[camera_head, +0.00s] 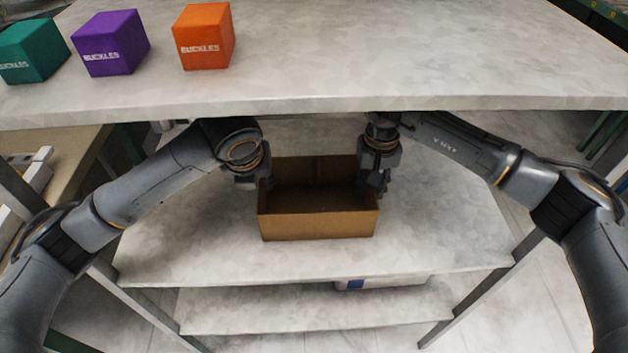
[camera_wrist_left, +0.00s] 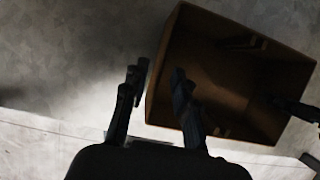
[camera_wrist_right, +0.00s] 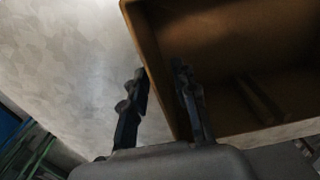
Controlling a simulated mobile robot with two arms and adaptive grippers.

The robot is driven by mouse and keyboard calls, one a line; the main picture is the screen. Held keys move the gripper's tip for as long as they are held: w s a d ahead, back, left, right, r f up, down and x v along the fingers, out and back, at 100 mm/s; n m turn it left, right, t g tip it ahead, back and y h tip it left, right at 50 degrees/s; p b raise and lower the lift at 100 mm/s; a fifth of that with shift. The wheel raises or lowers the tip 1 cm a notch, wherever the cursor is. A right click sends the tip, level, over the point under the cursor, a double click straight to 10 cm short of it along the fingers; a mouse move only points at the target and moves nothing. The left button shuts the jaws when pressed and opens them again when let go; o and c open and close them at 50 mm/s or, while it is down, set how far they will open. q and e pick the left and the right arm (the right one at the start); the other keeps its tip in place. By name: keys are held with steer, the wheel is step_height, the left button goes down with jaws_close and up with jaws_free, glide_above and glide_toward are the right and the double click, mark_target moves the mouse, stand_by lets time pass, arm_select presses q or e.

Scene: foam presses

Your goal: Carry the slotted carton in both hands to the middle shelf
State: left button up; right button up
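The brown open-topped carton (camera_head: 318,224) appears to rest upright on the middle shelf (camera_head: 190,252), under the worktop. It looks empty, though its inside is dark. My left gripper (camera_head: 255,184) is at its left wall; in the left wrist view the fingers (camera_wrist_left: 157,92) are apart, one outside the wall and one inside. My right gripper (camera_head: 374,186) is at its right wall; in the right wrist view its fingers (camera_wrist_right: 160,88) also stand apart, astride the wall. A dark slot shows in a carton wall in the left wrist view (camera_wrist_left: 245,42).
A lower shelf (camera_head: 290,311) holds a whitish box (camera_head: 385,282). The middle shelf is bare around the carton.

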steer(key=shift+r, duration=1.85)
